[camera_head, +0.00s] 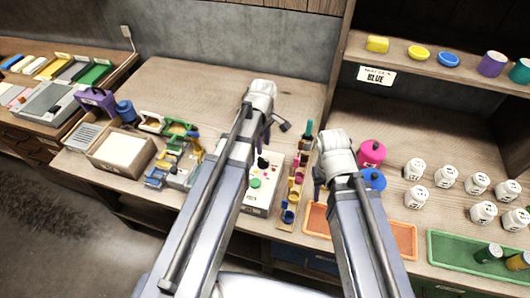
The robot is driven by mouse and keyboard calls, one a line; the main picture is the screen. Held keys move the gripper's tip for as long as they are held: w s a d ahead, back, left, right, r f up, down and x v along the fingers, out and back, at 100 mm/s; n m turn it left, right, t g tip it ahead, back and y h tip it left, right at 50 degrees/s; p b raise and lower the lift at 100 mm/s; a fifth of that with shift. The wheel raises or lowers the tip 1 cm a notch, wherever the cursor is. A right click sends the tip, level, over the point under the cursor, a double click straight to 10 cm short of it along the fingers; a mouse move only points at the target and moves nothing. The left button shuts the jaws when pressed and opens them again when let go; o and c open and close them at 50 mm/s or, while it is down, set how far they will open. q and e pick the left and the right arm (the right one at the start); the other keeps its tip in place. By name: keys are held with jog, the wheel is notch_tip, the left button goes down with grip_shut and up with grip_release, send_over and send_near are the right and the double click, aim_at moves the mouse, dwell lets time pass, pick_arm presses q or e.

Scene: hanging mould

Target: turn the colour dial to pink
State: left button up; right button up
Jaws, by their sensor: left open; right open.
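A white panel (257,197) lies on the bench in the middle, partly hidden behind my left arm. It bears a dark knob (263,163), small coloured spots and a larger green disc (255,183). The knob looks like the colour dial, but its pointer is too small to read. My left gripper (267,136) is open, beyond and above the panel, and mostly hidden by its own wrist. My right gripper (318,183) is open to the right of the panel, near a wooden rack of coloured cups (290,197). Neither gripper is seen touching the panel.
Pink (371,153) and blue (374,179) round pieces stand beside my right wrist. Several white lidded jars (446,180) stand further right. Orange (403,238) and green (455,250) trays line the front edge. A card reading "BLUE" (376,76) hangs from the shelf.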

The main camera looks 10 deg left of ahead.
aim_at(263, 159)
pick_arm(q)
jog(key=shift+s+f, duration=0.1)
jog(key=shift+f, duration=0.05)
jog(key=shift+f+b, duration=0.6)
jog(key=shift+b, duration=0.2)
notch_tip(263, 159, down, 6)
jog(key=b, duration=0.6)
jog(key=shift+f, duration=0.2)
jog(key=shift+r, duration=0.1)
jog(key=shift+c, duration=0.2)
grip_shut()
